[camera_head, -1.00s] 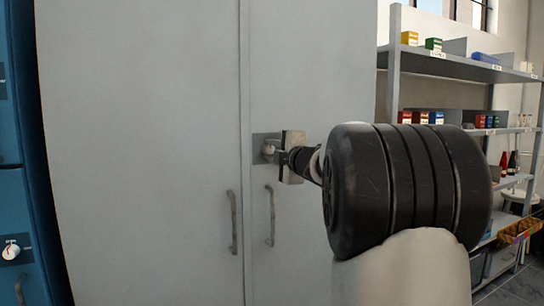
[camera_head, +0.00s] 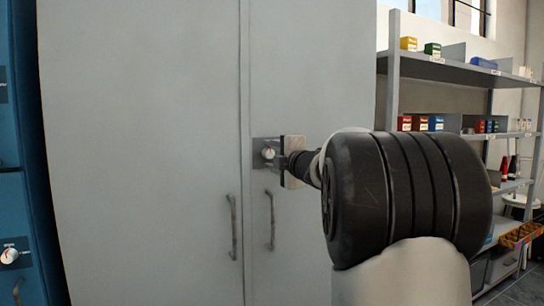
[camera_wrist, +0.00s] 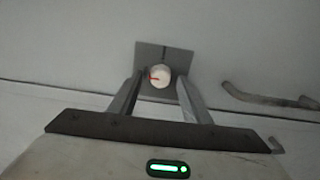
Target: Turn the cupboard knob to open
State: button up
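The cupboard knob (camera_head: 268,153) is a small white round dial with a red mark, on a grey plate (camera_head: 259,143) on the closed cupboard doors (camera_head: 145,150). In the wrist view the knob (camera_wrist: 160,77) shows between and just past my fingertips, its red mark pointing left. My gripper (camera_wrist: 159,84) is open, with a visible gap on each side of the knob. In the head view my gripper (camera_head: 279,158) is at the right of the knob, partly hidden by my arm. I cannot tell whether a finger touches the knob.
Two vertical handles, left (camera_head: 233,226) and right (camera_head: 270,220), are below the knob. A blue cabinet (camera_head: 22,200) stands at the left. A metal shelf (camera_head: 460,70) with small boxes stands at the right, behind my arm.

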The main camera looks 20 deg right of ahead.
jog(key=s+p, duration=0.1)
jog(key=s, duration=1.1)
jog(key=shift+d, duration=0.2)
